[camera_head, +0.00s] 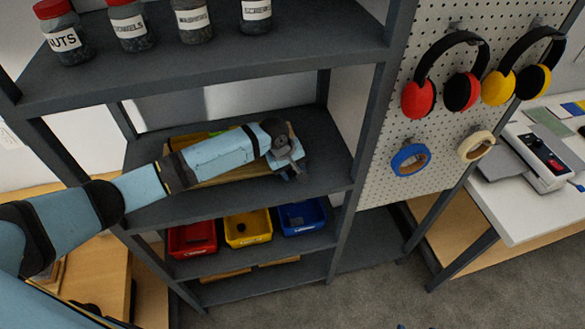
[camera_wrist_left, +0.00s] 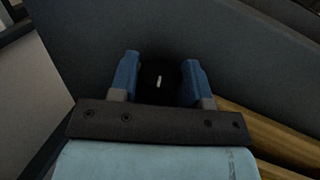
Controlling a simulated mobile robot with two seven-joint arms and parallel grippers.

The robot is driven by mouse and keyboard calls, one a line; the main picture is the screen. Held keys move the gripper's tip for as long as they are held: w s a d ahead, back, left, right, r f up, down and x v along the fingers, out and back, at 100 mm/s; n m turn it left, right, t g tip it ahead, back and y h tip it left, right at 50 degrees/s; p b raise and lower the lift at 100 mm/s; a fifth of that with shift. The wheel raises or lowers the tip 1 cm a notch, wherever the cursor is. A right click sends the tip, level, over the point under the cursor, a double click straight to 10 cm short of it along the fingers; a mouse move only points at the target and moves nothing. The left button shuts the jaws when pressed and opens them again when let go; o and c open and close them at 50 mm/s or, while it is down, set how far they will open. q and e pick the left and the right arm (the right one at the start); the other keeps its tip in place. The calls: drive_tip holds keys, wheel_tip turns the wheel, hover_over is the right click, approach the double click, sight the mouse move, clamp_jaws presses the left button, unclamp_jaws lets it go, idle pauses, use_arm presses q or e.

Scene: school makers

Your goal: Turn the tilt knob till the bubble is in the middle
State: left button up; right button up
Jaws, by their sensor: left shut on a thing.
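My left arm reaches in over the middle shelf, and its gripper (camera_head: 292,170) is at the right end of a wooden board (camera_head: 235,172). In the left wrist view the two blue fingers of the gripper (camera_wrist_left: 159,80) stand on either side of a black knob with a small white mark, shut on it. The knob (camera_wrist_left: 157,70) is dark, so its outline is hard to make out. Wood also shows at the lower right there. I cannot see the bubble in either view; my arm covers much of the board. My right gripper is in neither view.
Labelled jars (camera_head: 130,25) stand on the shelf above. Red (camera_head: 192,238), yellow (camera_head: 247,228) and blue (camera_head: 302,216) bins sit on the shelf below. Uprights frame the bay. A pegboard (camera_head: 425,130) with ear defenders and tape rolls is at the right, beside a white table (camera_head: 520,210).

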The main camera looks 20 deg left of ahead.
use_arm(q)
drive_tip(key=shift+s+a+f+t+h, duration=0.1)
drive_tip(key=shift+s+f+t+h, duration=0.15)
drive_tip(key=shift+h, duration=0.25)
drive_tip(key=shift+w+r+t+h, duration=0.1)
drive_tip(key=shift+w+t+h, duration=0.05)
drive_tip(key=shift+t+h, duration=0.55)
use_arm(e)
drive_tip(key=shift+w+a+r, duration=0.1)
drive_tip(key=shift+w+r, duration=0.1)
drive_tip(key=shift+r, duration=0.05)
use_arm(q)
drive_tip(key=shift+a, duration=0.1)
drive_tip(key=o, duration=0.9)
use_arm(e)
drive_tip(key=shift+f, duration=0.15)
use_arm(q)
drive_tip(key=b+v, duration=0.2)
drive_tip(key=v, duration=1.1)
drive_tip(key=shift+a+r, duration=0.15)
drive_tip(key=shift+r, duration=0.25)
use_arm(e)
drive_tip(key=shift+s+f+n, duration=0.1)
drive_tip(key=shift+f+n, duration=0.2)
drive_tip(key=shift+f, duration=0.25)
